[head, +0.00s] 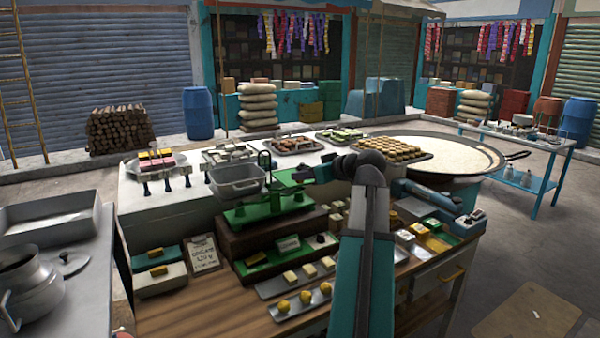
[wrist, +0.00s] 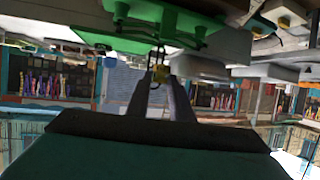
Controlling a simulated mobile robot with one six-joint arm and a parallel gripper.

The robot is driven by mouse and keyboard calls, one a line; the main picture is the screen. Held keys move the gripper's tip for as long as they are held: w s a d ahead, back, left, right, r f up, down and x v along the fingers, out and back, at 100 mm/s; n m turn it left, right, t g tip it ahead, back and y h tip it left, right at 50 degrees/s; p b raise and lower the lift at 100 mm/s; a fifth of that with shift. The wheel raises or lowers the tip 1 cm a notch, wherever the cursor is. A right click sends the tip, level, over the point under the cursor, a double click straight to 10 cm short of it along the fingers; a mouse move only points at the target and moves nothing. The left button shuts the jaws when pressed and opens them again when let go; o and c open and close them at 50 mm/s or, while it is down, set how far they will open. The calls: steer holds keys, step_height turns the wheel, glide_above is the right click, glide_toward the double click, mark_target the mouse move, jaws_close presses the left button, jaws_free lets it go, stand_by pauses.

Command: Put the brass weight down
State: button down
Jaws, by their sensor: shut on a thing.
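The small yellow brass weight (wrist: 160,72) shows in the wrist view between the tips of my gripper (wrist: 161,82), which is shut on it. The wrist picture appears upside down. The green balance scale (wrist: 150,22) is close to the weight there; I cannot tell whether they touch. In the head view the green scale (head: 265,208) stands on a dark wooden box, and my gripper (head: 285,179) reaches in from the right just above it. The weight is too small to make out in the head view.
A grey tub (head: 237,180) stands just behind the scale. Trays of small blocks (head: 295,280) and yellow pieces (head: 305,300) lie in front on the wooden counter (head: 190,315). A wide pan of milk (head: 465,155) is behind right.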

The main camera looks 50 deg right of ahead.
steer(key=w+d+p, duration=0.1)
steer(key=w+d, duration=0.1)
steer(key=w, duration=0.1)
steer(key=w+d+p, duration=0.1)
steer(key=w+d, duration=0.1)
steer(key=d, duration=0.1)
steer(key=w+d+p, duration=0.1)
steer(key=w+d, duration=0.2)
steer(key=shift+w+d+f+p, duration=0.1)
steer(key=shift+w+f+p, duration=0.25)
steer(key=shift+f, duration=0.05)
steer(key=shift+w+d+f, duration=0.15)
steer(key=shift+w+d, duration=0.2)
steer(key=shift+w, duration=0.05)
steer(key=shift+f+p, duration=0.2)
steer(key=shift+p, duration=0.1)
steer(key=shift+f+p, duration=0.8)
steer(key=shift+f, duration=0.8)
steer(key=shift+f, duration=0.15)
steer(key=c, duration=1.6)
jaws_free()
steer(key=shift+o, duration=0.2)
